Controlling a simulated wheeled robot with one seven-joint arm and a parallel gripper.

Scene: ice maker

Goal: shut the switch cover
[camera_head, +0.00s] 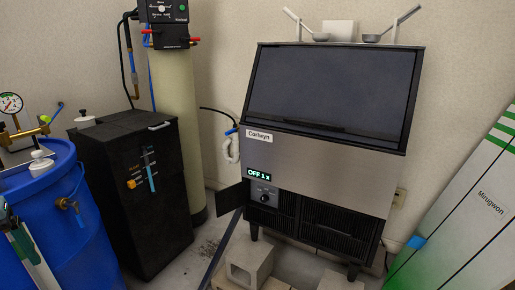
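The switch cover (233,198) is a dark flat flap at the lower left of the ice maker (325,165). It stands swung open, out to the left of the machine's front. To its right the small switch panel with a round knob (264,197) is exposed. A lit label above the knob reads "OFF 1 x".
A black cabinet (135,200) and a tall cream tank (178,120) stand left of the ice maker. A blue barrel (75,225) is at far left. Concrete blocks (250,262) lie on the floor in front. A white and green panel (465,225) leans at right.

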